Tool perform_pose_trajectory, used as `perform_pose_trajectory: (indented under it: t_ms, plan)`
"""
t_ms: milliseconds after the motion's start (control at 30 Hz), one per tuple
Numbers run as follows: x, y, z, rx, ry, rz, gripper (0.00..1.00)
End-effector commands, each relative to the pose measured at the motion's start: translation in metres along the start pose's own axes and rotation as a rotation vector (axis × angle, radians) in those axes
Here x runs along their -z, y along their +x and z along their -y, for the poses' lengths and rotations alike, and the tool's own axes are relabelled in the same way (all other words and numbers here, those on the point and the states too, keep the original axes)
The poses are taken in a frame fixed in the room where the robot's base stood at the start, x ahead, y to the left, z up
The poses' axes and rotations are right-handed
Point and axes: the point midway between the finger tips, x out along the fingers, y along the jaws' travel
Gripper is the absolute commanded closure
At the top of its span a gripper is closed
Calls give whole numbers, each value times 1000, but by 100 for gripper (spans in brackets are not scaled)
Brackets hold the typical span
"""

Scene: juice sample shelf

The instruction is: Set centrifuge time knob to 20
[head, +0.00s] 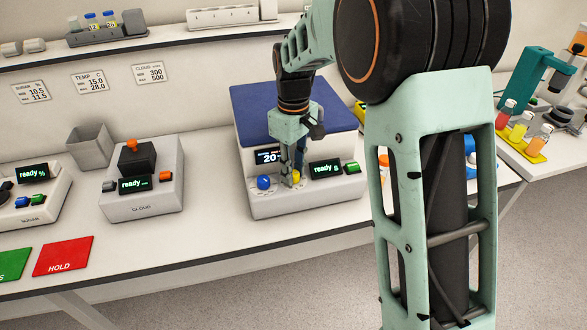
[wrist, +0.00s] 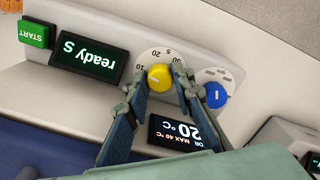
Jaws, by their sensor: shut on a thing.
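The centrifuge (head: 252,205) is a white box with a dark blue lid (head: 290,100). Its yellow knob (wrist: 160,77) sits on a round dial with the marks 10, 20 and 30, seen upside down in the wrist view. The yellow knob also shows in the head view (head: 296,178), partly hidden by my gripper. My gripper (wrist: 158,80) has a finger on either side of the yellow knob and is shut on it. A faint mark on the knob seems to lie on the side towards 10, but I cannot read it surely.
A blue knob (wrist: 216,95) is close beside my gripper's right finger in the wrist view. A "20 °C" display (wrist: 183,133), a "ready S" display (wrist: 90,52) and a green START button (wrist: 35,34) share the panel. The cloud device (head: 140,195) stands to the left.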

Motion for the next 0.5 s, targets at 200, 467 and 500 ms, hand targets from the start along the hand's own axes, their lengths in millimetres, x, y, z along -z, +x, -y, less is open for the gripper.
perform_pose_trajectory:
  t_ms: [200,467,500]
  plan:
    - [1,-1,0,-1,195,-2,100]
    - [1,-2,0,-1,441,-3,100]
    - [1,-2,0,-1,477,-3,100]
